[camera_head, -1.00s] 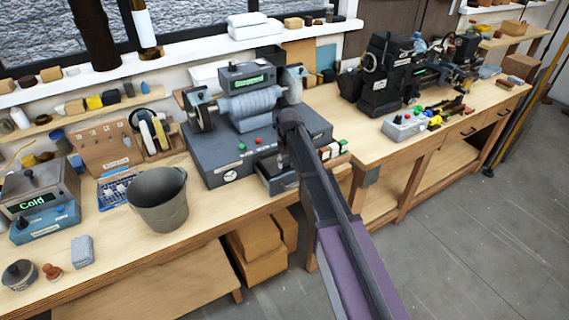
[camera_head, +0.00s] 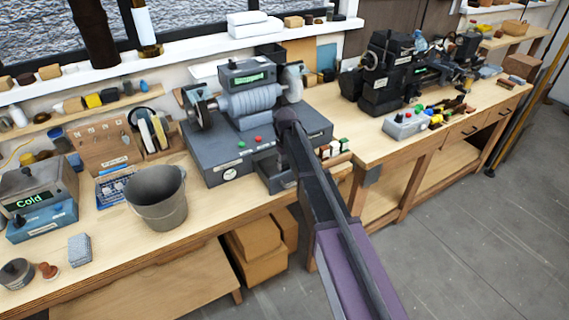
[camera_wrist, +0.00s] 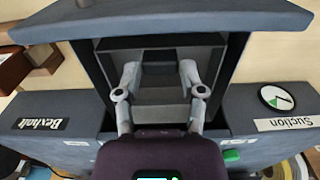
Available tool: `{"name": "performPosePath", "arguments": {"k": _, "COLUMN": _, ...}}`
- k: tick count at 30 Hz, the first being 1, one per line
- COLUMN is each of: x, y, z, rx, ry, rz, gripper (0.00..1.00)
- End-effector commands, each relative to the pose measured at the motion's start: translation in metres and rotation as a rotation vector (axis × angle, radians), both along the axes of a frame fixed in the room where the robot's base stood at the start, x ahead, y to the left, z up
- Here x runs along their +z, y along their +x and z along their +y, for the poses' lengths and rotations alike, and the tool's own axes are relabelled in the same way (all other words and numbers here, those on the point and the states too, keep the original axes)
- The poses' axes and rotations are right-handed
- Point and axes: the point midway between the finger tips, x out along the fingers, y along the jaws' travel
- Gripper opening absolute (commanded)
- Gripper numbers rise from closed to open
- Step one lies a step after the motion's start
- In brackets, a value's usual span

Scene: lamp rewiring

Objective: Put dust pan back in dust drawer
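The dust drawer (camera_wrist: 236,58) is a dark grey open box pulled out from the front of the grey machine. It shows in the head view (camera_head: 276,181), partly behind my arm. The dust pan (camera_wrist: 170,114) appears as a lighter grey stepped shape inside the drawer walls. My gripper (camera_wrist: 160,72) is over the drawer with its two fingers apart and pointing down into it. A darker grey block, which looks like part of the pan, lies between the fingertips. Whether the fingers press on it cannot be told. In the head view my arm hides the fingers.
The grey machine (camera_head: 215,163) with a large roller stands behind the drawer. A metal bucket (camera_head: 158,205) is to its left. Small brushes or blocks (camera_head: 338,152) stand close to the drawer's right. A control box (camera_head: 405,125) and lathe are farther right.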

Motion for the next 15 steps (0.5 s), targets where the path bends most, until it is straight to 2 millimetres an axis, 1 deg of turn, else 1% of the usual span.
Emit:
{"name": "performPosePath", "arguments": {"k": 1, "x": 0.0004, "y": 0.0001, "z": -0.0001, "rx": 0.0, "ry": 0.0, "rz": 0.0, "gripper": 0.75}}
{"name": "performPosePath", "arguments": {"k": 2, "x": 0.0004, "y": 0.0, "z": -0.0001, "rx": 0.0, "ry": 0.0, "rz": 0.0, "gripper": 0.82}}
{"name": "performPosePath", "arguments": {"k": 15, "x": 0.001, "y": 0.0001, "z": -0.0004, "rx": 0.0, "ry": 0.0, "rz": 0.0, "gripper": 0.82}}
